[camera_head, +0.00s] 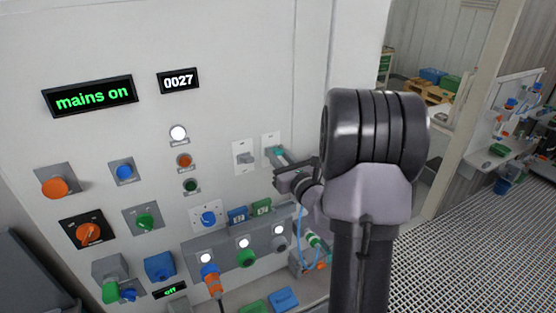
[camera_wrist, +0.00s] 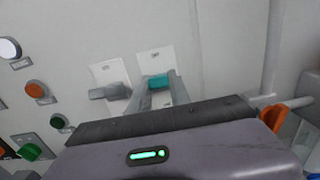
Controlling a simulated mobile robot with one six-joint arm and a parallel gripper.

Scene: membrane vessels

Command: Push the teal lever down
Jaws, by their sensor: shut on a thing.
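The teal lever (camera_head: 279,153) is on a white plate at the right of the wall panel. In the wrist view the teal lever (camera_wrist: 158,80) shows between the two fingers of my gripper (camera_wrist: 163,90). In the head view my gripper (camera_head: 289,167) reaches the lever from the right and below. The fingers are shut on the lever. The lever's lower part is hidden behind my gripper, so its exact angle is hard to tell.
A grey lever (camera_head: 245,158) on its own plate stands close to the left of the teal one. Orange (camera_head: 184,161), green and blue controls fill the panel further left. A grey box with lamps (camera_head: 244,244) and plugged cables juts out below. A doorway and grated floor (camera_head: 480,240) lie right.

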